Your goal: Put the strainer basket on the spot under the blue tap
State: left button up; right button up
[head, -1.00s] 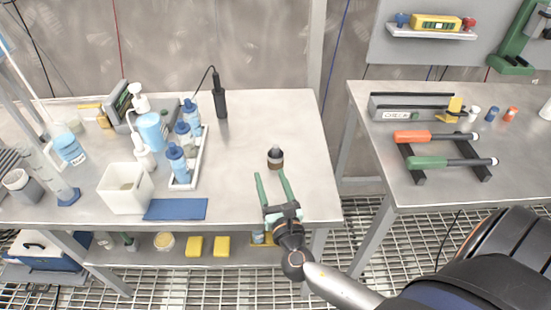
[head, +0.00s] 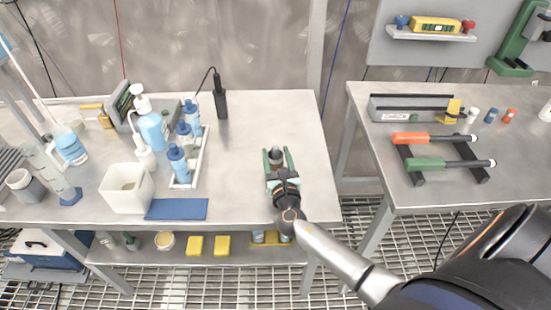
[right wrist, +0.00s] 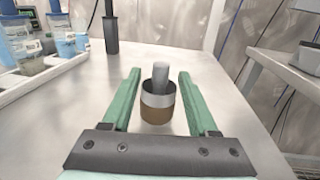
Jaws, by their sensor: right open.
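A small round piece (head: 276,152), brown below with a grey band and a grey stem on top, stands upright on the left table. It shows larger in the right wrist view (right wrist: 158,108). I cannot tell whether it is the strainer basket. My right gripper (head: 278,153) is open, with its green fingers on either side of this piece. In the right wrist view the fingers (right wrist: 160,75) have a gap to it on both sides. I cannot make out a blue tap or a spot under one. My left gripper is not in view.
A white tray (head: 198,165) with blue-capped bottles, a white bin (head: 127,198) and a blue mat (head: 176,209) are left of the gripper. A black upright tool (head: 220,98) stands behind. The table (head: 310,180) is bare around the piece. Another table stands right, across a gap.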

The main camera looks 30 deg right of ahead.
jog(key=shift+w+d, duration=0.25)
jog(key=shift+w, duration=0.3)
grip_shut()
jog(key=shift+r, duration=0.1)
